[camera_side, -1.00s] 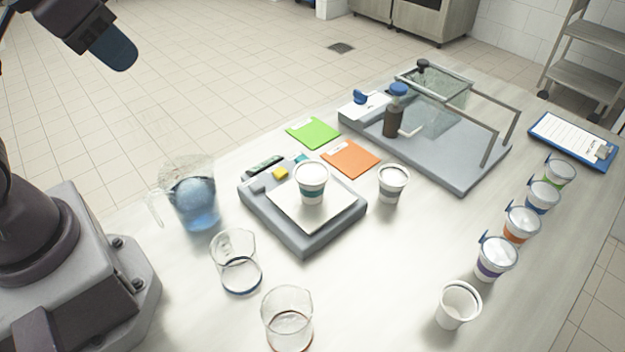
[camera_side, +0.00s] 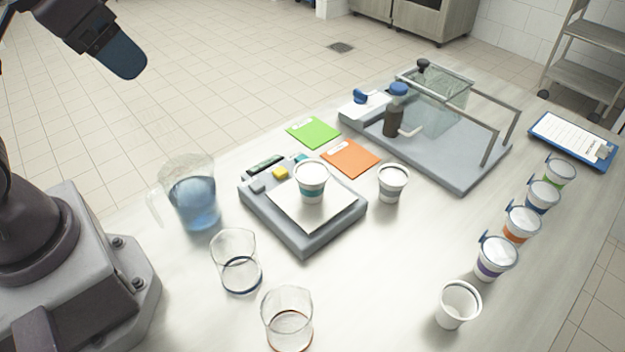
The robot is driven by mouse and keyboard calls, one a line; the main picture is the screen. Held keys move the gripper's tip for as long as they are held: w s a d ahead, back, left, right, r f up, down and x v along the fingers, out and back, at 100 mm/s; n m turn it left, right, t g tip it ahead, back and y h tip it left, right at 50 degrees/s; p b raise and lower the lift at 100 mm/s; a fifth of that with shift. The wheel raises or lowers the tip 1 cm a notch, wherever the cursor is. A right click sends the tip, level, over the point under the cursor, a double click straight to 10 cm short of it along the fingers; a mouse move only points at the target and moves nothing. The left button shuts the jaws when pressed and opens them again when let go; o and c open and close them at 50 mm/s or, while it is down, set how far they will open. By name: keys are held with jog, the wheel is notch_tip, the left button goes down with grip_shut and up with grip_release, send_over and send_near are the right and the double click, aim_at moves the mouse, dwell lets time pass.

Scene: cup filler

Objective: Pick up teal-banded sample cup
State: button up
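The teal-banded sample cup (camera_side: 312,182) stands upright on the pale plate of a grey scale (camera_side: 303,238), near the middle of the table. It is white with a teal band and looks filled with something white. My gripper (camera_side: 122,58) hangs at the top left, high and well apart from the cup. Only one dark blue finger shows clearly, so its opening cannot be judged.
A grey-banded cup (camera_side: 392,183) stands just right of the scale. A blue-liquid pitcher (camera_side: 194,203) and two glass beakers (camera_side: 237,262) (camera_side: 287,320) stand left and in front. Several lidded cups (camera_side: 496,258) line the right edge, near an empty white cup (camera_side: 458,305). A filler station (camera_side: 460,172) stands behind.

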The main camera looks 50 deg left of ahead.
jog(key=o, duration=0.5)
jog(key=n+g, duration=0.6)
jog(key=n, duration=2.1)
send_near(312, 171)
jog(key=f, duration=0.4)
jog(key=s+f, duration=0.1)
jog(key=f, duration=0.2)
jog(key=shift+w+f, duration=0.15)
jog(key=shift+f, duration=1.15)
jog(key=shift+w+f, duration=0.2)
jog(key=shift+f, duration=1.1)
